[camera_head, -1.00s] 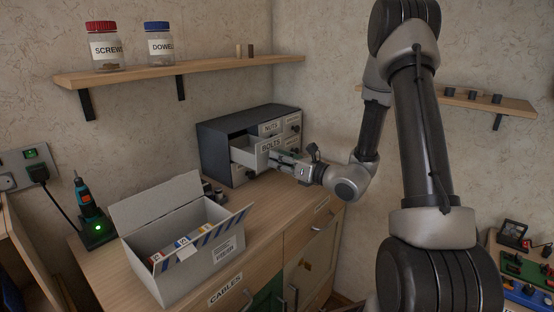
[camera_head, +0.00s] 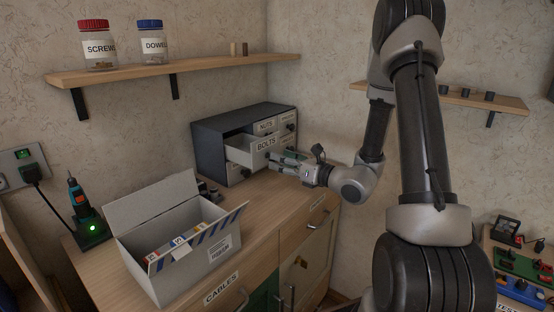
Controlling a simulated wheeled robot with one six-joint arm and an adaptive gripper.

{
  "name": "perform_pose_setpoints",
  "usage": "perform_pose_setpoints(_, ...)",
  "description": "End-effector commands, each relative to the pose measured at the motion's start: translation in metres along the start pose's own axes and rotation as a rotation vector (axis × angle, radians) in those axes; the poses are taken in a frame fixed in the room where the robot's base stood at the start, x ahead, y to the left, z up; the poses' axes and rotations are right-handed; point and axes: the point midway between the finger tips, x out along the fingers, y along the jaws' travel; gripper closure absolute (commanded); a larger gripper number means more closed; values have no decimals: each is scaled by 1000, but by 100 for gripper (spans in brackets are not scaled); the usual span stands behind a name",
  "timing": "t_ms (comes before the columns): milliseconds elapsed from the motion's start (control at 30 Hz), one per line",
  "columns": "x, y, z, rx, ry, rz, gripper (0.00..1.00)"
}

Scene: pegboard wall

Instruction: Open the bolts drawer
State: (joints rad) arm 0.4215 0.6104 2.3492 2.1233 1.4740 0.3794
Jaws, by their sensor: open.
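The bolts drawer (camera_head: 245,153), with a pale front labelled BOLTS, is pulled partway out of the dark grey drawer cabinet (camera_head: 207,148) on the wooden counter. Its open top and side wall show. My gripper (camera_head: 275,158) is at the right end of the drawer's front, with its fingers open beside it. The drawer's knob is hidden by the gripper, and I cannot tell whether the fingers touch it.
An open cardboard box (camera_head: 208,262) stands on the counter in front. A screwdriver on its dock (camera_head: 88,226) stands at the left. A shelf (camera_head: 180,66) with jars hangs above.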

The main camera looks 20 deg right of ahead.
Motion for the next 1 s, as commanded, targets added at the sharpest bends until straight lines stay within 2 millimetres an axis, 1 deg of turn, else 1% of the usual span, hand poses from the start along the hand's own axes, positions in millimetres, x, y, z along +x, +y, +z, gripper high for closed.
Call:
perform_pose_setpoints(33,-12,-2,0,1,-1,-5,49)
perform_pose_setpoints(200,-51,-2,0,1,-2,-6,49)
perform_pose_setpoints(300,-69,-1,0,1,-1,-5,49)
perform_pose_setpoints(400,-82,-1,0,0,-1,-4,49)
perform_pose_setpoints(500,-89,-1,0,-1,-1,-2,49)
perform_pose_setpoints(600,-91,0,0,-1,-1,-1,49)
perform_pose_setpoints(1000,-91,0,0,-2,-1,-1,49)
